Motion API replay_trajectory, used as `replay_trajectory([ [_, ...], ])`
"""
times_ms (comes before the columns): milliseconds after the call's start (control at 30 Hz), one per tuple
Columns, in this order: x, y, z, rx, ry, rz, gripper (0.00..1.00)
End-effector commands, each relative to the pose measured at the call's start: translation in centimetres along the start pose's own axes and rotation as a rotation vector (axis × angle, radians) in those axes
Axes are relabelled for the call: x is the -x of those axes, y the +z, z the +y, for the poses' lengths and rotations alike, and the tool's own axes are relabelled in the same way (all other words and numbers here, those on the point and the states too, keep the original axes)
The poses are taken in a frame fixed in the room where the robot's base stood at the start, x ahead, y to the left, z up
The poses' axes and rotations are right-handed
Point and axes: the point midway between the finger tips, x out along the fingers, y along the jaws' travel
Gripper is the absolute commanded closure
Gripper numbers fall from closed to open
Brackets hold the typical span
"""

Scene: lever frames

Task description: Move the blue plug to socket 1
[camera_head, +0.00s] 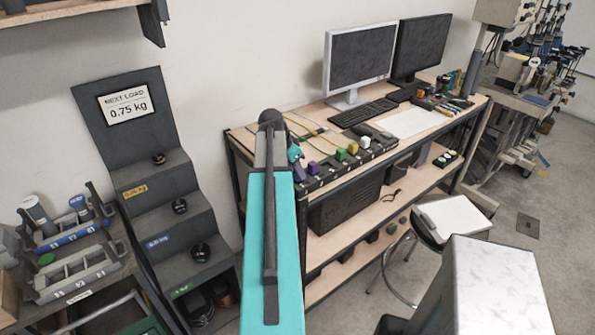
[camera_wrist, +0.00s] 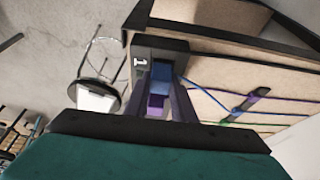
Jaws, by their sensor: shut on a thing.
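In the wrist view my gripper (camera_wrist: 160,82) points at the dark socket block marked 1 (camera_wrist: 142,62). Its two fingers are closed on the blue plug (camera_wrist: 160,73), which sits in front of the block's face. I cannot tell whether the plug is seated or just above the socket. A blue cable (camera_wrist: 215,87) runs from it to the right. In the head view my arm hides the blue plug and the strip's left end.
Loose cables lie on the workbench (camera_head: 290,122) behind. A keyboard (camera_head: 363,111) and monitors are farther right. A stool (camera_head: 452,216) stands in front of the bench.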

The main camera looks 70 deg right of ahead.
Motion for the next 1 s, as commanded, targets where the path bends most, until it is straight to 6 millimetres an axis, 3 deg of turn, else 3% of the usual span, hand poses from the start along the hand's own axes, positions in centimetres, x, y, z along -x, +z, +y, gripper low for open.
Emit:
replay_trajectory([
  [333,-0.01,0.01,-0.01,0.0,0.0,0.0,0.99],
  [367,-0.01,0.01,-0.01,0.0,0.0,0.0,0.76],
  [500,-0.01,0.01,-0.01,0.0,0.0,0.0,0.55],
  [700,-0.02,0.02,-0.01,0.0,0.0,0.0,0.54],
  [800,-0.02,0.03,-0.01,0.0,0.0,0.0,0.4],
  [1000,-0.01,0.03,-0.02,0.0,0.0,0.0,0.4],
])
